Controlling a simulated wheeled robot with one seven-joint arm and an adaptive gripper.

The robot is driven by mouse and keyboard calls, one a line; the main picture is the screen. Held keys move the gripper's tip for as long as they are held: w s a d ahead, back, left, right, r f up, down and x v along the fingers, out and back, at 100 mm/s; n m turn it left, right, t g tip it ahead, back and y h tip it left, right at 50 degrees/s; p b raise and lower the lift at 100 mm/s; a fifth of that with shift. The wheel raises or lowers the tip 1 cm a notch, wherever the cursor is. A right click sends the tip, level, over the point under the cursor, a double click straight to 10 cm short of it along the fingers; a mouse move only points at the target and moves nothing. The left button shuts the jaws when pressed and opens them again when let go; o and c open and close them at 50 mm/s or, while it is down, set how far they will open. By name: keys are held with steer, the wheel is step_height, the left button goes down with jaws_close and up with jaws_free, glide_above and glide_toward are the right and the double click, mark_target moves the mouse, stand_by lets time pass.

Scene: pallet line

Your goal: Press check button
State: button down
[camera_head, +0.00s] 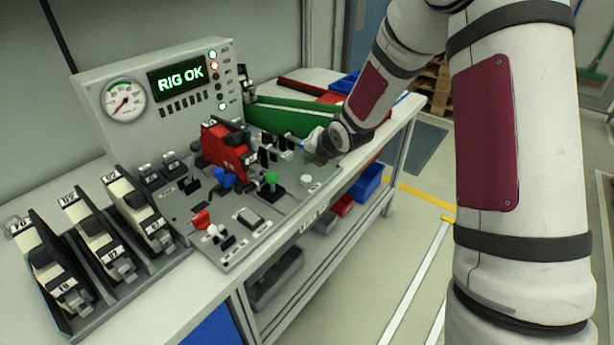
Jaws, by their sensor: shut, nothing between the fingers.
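No label lets me tell which is the check button. A red unit (226,148) sits on the rig. My gripper (292,142) is shut and empty, small in view, over the panel's back right part, right of the red unit. Contact there cannot be made out.
Black holders with numbered units (95,235) stand on the bench at left. Blue and red bins (368,183) sit on the shelf below.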

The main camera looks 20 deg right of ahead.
steer(key=shift+r+p, duration=0.35)
steer(key=shift+r, duration=0.6)
steer(key=s+d+r+m+g+h, duration=0.2)
steer(key=s+d+r+m+h, duration=0.1)
steer(key=s+r+m, duration=1.2)
steer(key=s+a+r+m+g, duration=0.1)
steer(key=s+m, duration=0.6)
steer(key=s, duration=0.6)
steer(key=s+a+r+m+g+y, duration=0.1)
steer(key=s+a+r+m, duration=0.1)
steer(key=s+m, duration=0.5)
steer(key=s, duration=0.6)
steer(key=shift+s+a+r+g, duration=0.15)
steer(key=shift+a+r+g, duration=0.1)
steer(key=shift+r+g, duration=0.05)
